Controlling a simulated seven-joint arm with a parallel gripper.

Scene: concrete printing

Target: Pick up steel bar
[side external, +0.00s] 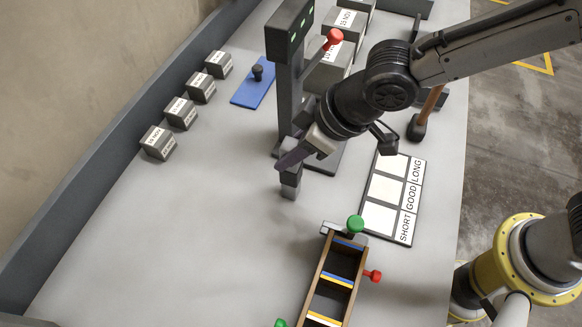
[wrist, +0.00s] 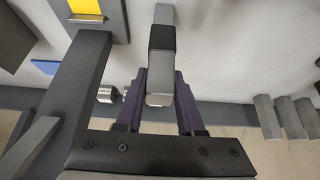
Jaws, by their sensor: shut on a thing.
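My gripper (side external: 284,162) has purple fingers and is shut on a grey steel bar with a dark band. In the side external view the bar (side external: 290,188) stands roughly upright below the fingers, beside the dark press column. I cannot tell if its lower end touches the table. In the wrist view the bar (wrist: 162,22) runs from the top of the picture down between the fingers of my gripper (wrist: 160,85). Part of the bar is hidden by the fingers in the side external view.
A dark press (side external: 290,95) with a red knob stands close behind my gripper. A SHORT, GOOD, LONG board (side external: 411,197) lies right, and a wooden mould (side external: 317,285) in front. Small labelled blocks (side external: 158,143) line the left. The table's left front is clear.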

